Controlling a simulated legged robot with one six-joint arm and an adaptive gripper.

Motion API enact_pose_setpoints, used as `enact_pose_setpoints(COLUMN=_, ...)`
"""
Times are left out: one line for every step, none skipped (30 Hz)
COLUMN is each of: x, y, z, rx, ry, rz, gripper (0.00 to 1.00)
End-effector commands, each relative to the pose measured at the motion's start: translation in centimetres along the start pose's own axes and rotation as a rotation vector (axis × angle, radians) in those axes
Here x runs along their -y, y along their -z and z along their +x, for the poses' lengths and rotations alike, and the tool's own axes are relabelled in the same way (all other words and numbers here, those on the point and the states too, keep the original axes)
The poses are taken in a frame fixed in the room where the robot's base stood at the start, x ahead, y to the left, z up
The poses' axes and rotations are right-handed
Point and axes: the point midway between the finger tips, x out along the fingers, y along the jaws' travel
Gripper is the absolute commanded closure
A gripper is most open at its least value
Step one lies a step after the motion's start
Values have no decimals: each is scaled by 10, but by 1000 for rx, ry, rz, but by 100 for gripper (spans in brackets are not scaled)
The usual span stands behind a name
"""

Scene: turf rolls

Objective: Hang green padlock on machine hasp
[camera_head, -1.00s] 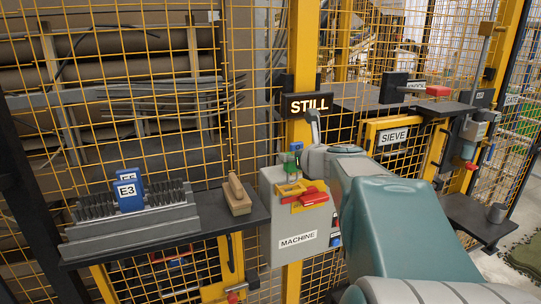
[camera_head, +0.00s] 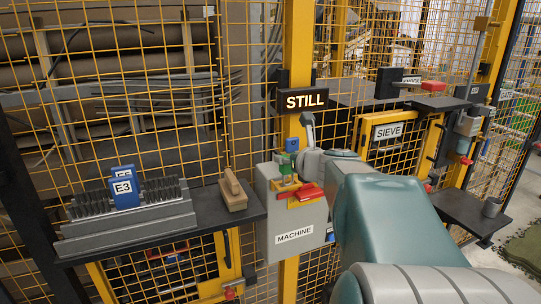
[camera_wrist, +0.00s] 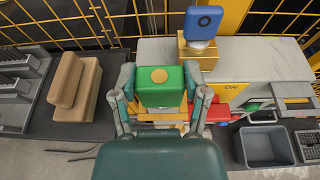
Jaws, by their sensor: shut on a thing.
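The green padlock (camera_wrist: 162,88) is between the two fingers of my gripper (camera_wrist: 160,100) in the wrist view. My gripper is shut on it. In the head view the green padlock (camera_head: 286,168) is at the top front of the grey machine box (camera_head: 277,222), close to its yellow hasp part (camera_head: 284,193) and red handle (camera_head: 311,192). My arm hides part of the box. I cannot tell whether the padlock touches the hasp; its shackle is not clearly visible. A blue padlock-like piece (camera_head: 292,144) stands behind it, and also shows in the wrist view (camera_wrist: 203,22).
A dark shelf (camera_head: 215,209) left of the machine holds a wooden block (camera_head: 232,190) and a grey rack (camera_head: 130,220) with blue E3 tags (camera_head: 124,188). A yellow mesh fence stands behind. A lit STILL sign (camera_head: 304,101) is above. A grey bin (camera_wrist: 265,147) is at right.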

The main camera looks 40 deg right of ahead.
Motion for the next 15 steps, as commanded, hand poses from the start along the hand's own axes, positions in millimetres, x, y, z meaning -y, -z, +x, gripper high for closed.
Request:
enact_pose_setpoints(x=0, y=1, z=0, rx=0, ry=0, rz=1, gripper=93)
enact_pose_setpoints(x=0, y=2, z=0, rx=0, ry=0, rz=1, gripper=93)
enact_pose_setpoints(x=0, y=2, z=1, rx=0, ry=0, rz=0, gripper=93)
enact_pose_setpoints(x=0, y=3, z=1, rx=0, ry=0, rz=0, gripper=93)
enact_pose_setpoints(x=0, y=4, z=1, rx=0, ry=0, rz=0, gripper=93)
enact_pose_setpoints(x=0, y=5, z=1, rx=-1, ry=0, rz=0, gripper=93)
enact_pose_setpoints(x=0, y=5, z=2, rx=-1, ry=0, rz=0, gripper=93)
enact_pose_setpoints(x=0, y=6, z=2, rx=-1, ry=1, rz=1, gripper=93)
enact_pose_setpoints(x=0, y=7, z=2, rx=-1, ry=1, rz=1, gripper=93)
enact_pose_setpoints(x=0, y=7, z=2, rx=0, ry=1, rz=1, gripper=93)
enact_pose_setpoints(x=0, y=8, z=2, rx=0, ry=1, rz=1, gripper=93)
enact_pose_setpoints(x=0, y=9, z=2, rx=0, ry=1, rz=0, gripper=93)
enact_pose_setpoints(x=0, y=9, z=3, rx=0, ry=1, rz=0, gripper=93)
enact_pose_setpoints(x=0, y=10, z=3, rx=0, ry=1, rz=0, gripper=93)
enact_pose_setpoints(x=0, y=11, z=3, rx=0, ry=0, rz=0, gripper=93)
